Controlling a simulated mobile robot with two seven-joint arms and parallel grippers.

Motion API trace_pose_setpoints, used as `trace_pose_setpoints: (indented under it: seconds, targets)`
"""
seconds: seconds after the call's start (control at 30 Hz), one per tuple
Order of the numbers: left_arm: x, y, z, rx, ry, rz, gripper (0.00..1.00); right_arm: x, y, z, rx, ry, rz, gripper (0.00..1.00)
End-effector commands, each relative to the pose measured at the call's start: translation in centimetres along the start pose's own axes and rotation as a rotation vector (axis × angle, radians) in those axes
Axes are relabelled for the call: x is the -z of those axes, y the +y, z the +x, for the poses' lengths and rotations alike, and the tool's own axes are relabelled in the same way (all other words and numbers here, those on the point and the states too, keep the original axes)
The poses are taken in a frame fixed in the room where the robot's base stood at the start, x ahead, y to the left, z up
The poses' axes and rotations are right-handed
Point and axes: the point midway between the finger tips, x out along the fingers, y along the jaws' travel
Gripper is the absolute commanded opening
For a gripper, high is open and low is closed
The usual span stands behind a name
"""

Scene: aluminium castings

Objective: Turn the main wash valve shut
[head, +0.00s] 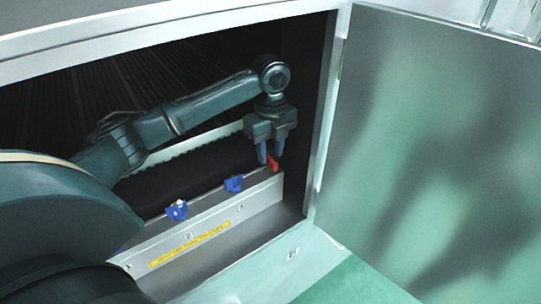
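A small red valve handle (272,164) sits at the right end of a pale metal rail inside an open cabinet. It appears to be the main wash valve, but I cannot read a label for it. My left gripper (270,159) points down just over the red handle. Its two blue-grey fingers are apart, with a gap between them. The fingertips are right at the handle, partly overlapping it in view; I cannot tell whether they touch it. My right gripper is not in view.
Two blue valve handles (176,210) and (234,183) stand along the same rail (258,204), left of the red one. A yellow label strip (190,243) runs along its front. The cabinet door (430,150) stands open at right. The frame closely borders the opening.

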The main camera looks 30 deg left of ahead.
Motion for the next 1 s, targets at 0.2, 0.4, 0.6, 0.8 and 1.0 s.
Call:
trace_pose_setpoints:
  seconds: [0.2, 0.4, 0.6, 0.8, 1.0]
  targets:
    - [0.0, -0.1, -5.1, 0.006, -0.001, 0.001, 0.33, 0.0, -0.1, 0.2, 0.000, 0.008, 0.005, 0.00]
    - [-0.1, 0.0, -9.1, 0.004, -0.002, 0.000, 0.33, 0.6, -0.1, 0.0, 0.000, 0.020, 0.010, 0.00]
    - [0.0, 0.0, -10.9, 0.001, -0.001, 0.001, 0.33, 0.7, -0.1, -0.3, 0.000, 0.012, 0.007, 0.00]
    - [0.0, 0.0, -11.0, 0.000, 0.000, 0.000, 0.33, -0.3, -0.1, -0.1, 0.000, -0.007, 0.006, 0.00]
    - [0.0, 0.0, -11.0, 0.000, 0.000, 0.001, 0.33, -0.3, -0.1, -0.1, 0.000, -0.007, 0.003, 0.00]
